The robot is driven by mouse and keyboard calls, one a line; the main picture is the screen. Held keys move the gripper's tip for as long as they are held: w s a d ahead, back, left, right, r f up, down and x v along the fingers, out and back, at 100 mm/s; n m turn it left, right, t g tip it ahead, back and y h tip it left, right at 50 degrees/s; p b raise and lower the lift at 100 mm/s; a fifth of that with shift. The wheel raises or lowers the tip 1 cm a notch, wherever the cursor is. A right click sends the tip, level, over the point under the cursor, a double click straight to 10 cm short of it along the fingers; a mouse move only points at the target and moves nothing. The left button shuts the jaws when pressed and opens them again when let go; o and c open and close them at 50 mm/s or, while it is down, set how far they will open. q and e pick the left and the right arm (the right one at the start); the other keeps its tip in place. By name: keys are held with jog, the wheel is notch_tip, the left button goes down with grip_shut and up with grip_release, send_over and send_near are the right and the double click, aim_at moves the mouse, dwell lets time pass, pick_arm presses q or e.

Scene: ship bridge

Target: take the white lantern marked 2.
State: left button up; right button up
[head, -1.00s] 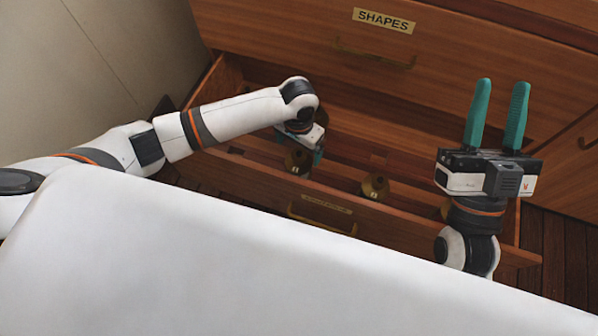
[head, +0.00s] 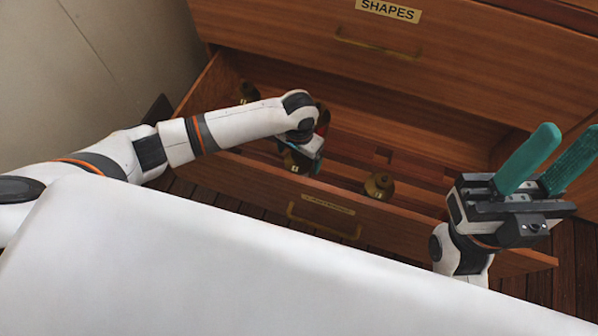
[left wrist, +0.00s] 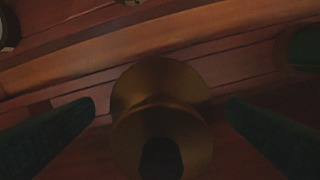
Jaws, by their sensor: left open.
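In the head view, my left gripper (head: 313,160) reaches down into the open drawer, mostly hidden by its own wrist. In the left wrist view its dark green fingers (left wrist: 161,104) are open, one on each side of a brass-topped lantern (left wrist: 160,75) seen from above. I cannot read a number or see its light's colour there. In the head view a brass lantern (head: 294,160) with a small pale tag stands beside the left gripper. Another brass lantern (head: 378,186) stands to its right. Which one is white and marked 2 cannot be told. My right gripper (head: 553,150) is open and empty, above the drawer's right end.
The open drawer's front panel (head: 395,221) has a brass handle and a label. More lanterns stand inside, one at the back left (head: 248,91) and a partly hidden red one (head: 323,118). The closed drawer marked SHAPES (head: 460,60) is above. A white surface fills the foreground.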

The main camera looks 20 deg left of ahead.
pick_arm(q)
jog(key=c, duration=1.6)
jog(key=shift+c, duration=1.1)
jog(key=shift+r, duration=0.15)
